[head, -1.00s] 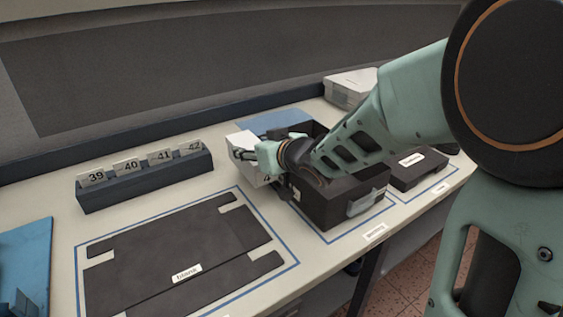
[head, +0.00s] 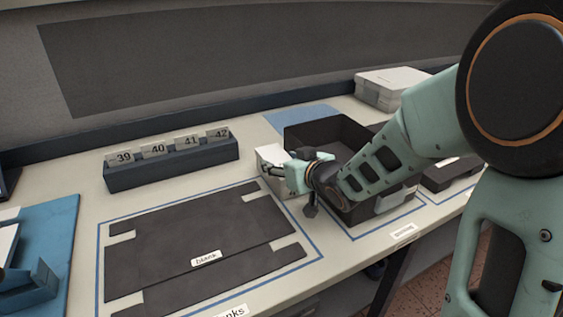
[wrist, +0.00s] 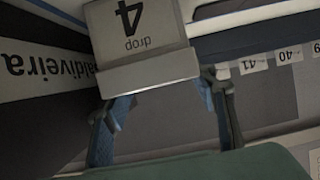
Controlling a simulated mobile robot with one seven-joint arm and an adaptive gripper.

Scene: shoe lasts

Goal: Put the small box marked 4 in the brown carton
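The small box marked 4 (wrist: 137,35) fills the upper middle of the wrist view, with "4" and "drop" upside down in the picture. It also shows as a pale box (head: 270,156) in the head view. My gripper (wrist: 165,95) has a finger at each side of the box's near edge and appears shut on it. In the head view my gripper (head: 284,172) is in front of the left side of an open, very dark box (head: 345,130). No clearly brown carton shows. The dark box's inside is partly hidden by my arm.
A dark rack (head: 172,172) with cards 39 to 42 stands at the back left. Flat dark pieces labelled "blank" (head: 195,235) lie inside a blue outline. A blue tray (head: 50,225) is far left, and pale boxes (head: 390,85) are at the back right.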

